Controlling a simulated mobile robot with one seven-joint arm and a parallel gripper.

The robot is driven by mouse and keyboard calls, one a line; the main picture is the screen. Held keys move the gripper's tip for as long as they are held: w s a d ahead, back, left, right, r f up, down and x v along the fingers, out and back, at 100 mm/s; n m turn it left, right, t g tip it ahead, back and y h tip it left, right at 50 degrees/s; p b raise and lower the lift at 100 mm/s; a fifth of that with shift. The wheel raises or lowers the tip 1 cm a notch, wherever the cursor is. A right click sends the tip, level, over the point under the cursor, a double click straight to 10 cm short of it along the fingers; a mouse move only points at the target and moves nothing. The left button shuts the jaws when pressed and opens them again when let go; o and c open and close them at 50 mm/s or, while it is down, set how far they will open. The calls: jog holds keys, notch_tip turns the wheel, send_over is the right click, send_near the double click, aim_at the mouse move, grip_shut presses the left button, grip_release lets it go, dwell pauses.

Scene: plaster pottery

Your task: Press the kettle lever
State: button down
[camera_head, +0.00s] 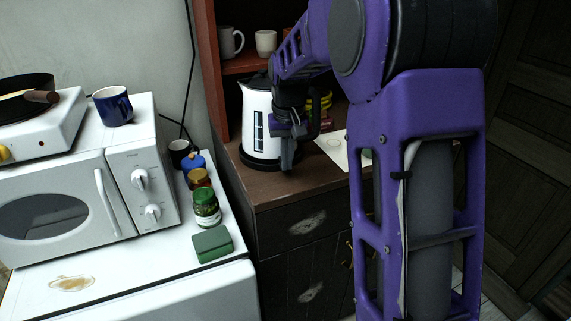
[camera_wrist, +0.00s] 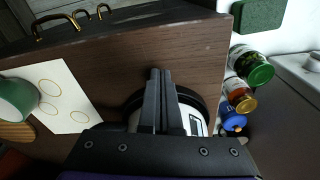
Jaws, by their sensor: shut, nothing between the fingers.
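A white and black electric kettle (camera_head: 255,119) stands on its black base on the brown wooden cabinet. In the wrist view only part of the kettle's white body (camera_wrist: 196,124) and dark base shows behind my fingers. My gripper (camera_head: 288,160) is shut and empty, pointing down at the kettle's right front side near its base. The closed fingers also show in the wrist view (camera_wrist: 160,80). I cannot tell whether they touch the kettle. The kettle lever is not distinguishable; my gripper and arm hide part of the handle side.
A white paper with ring marks (camera_wrist: 62,95) and a green cup (camera_wrist: 16,98) lie on the cabinet top (camera_head: 285,187). Left of it, several jars (camera_head: 206,208), a green block (camera_head: 212,244) and a microwave (camera_head: 70,200) occupy the white surface. Shelf mugs (camera_head: 266,43) stand behind.

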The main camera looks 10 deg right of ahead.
jog(key=shift+s+r, duration=0.3)
jog(key=shift+s, duration=0.45)
jog(key=shift+r, duration=0.35)
notch_tip(320, 180, up, 16)
jog(key=s+p, duration=0.1)
jog(key=p, duration=0.1)
jog(key=shift+s+r, duration=0.25)
jog(key=shift+s, duration=0.05)
jog(key=shift+f, duration=0.15)
